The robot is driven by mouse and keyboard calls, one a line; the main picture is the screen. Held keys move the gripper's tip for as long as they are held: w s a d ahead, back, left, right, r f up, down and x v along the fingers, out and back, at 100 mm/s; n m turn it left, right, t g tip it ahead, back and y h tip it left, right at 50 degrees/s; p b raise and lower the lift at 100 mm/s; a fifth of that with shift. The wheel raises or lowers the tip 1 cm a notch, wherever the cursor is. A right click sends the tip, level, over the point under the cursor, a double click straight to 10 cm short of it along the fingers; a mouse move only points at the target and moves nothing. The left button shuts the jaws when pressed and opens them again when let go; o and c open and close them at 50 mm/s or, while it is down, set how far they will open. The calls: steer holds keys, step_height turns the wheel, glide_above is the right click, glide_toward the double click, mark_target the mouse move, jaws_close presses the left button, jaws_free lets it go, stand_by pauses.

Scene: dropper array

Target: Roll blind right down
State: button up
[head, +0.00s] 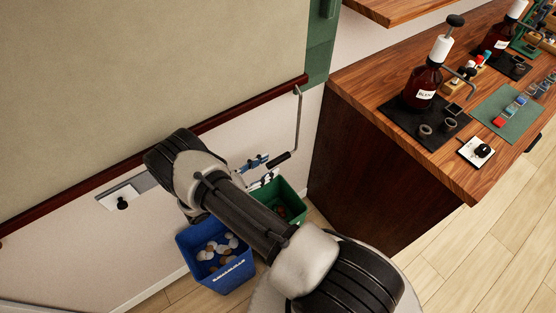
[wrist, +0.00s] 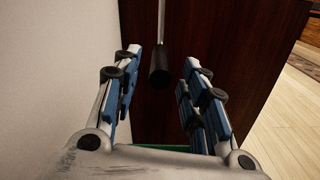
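The beige blind (head: 150,80) hangs on the wall at the left of the head view, with a dark red bar (head: 235,115) along its lower edge. Bare wall shows below the bar. A thin metal crank (head: 298,120) hangs by the blind's right end and bends to a black handle (head: 280,159). My gripper (head: 264,171) is open beside the free end of this handle. In the wrist view the handle (wrist: 159,70) appears in the gap between the two fingers, with space on both sides. I cannot tell how far in it reaches.
A blue bin (head: 222,285) and a green bin (head: 290,193) stand below my arm. A wooden counter (head: 465,185) with bottles and small items is on the right. A wall plate with a black knob (head: 121,201) is at left.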

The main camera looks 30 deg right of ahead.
steer(key=a, duration=0.5)
steer(key=shift+s+a, duration=0.15)
steer(key=shift+s, duration=0.05)
